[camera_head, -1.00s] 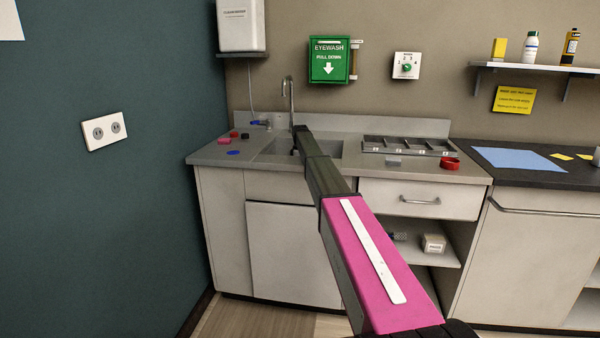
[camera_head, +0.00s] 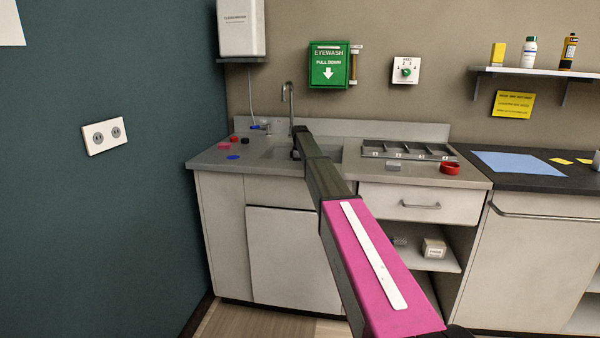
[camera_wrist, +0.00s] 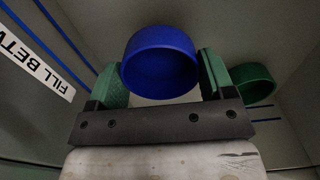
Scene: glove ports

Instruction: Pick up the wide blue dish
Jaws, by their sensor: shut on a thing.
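The blue dish (camera_wrist: 160,62) is round and sits between the two green fingers of my gripper (camera_wrist: 158,78) in the wrist view. The fingers touch it on its left and right sides, and my gripper is shut on it. It is inside the grey sink basin (camera_head: 275,152). In the head view my arm covers much of the sink, and I cannot make out the dish or the fingers there. Whether the dish is clear of the basin floor I cannot tell.
A green round dish (camera_wrist: 252,82) is close behind the right finger. The basin walls, with a "FILL BETWEEN" label (camera_wrist: 35,62), surround my gripper. The faucet (camera_head: 290,100) stands behind the sink. A divided tray (camera_head: 405,149) and a red ring (camera_head: 449,168) lie to the right.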

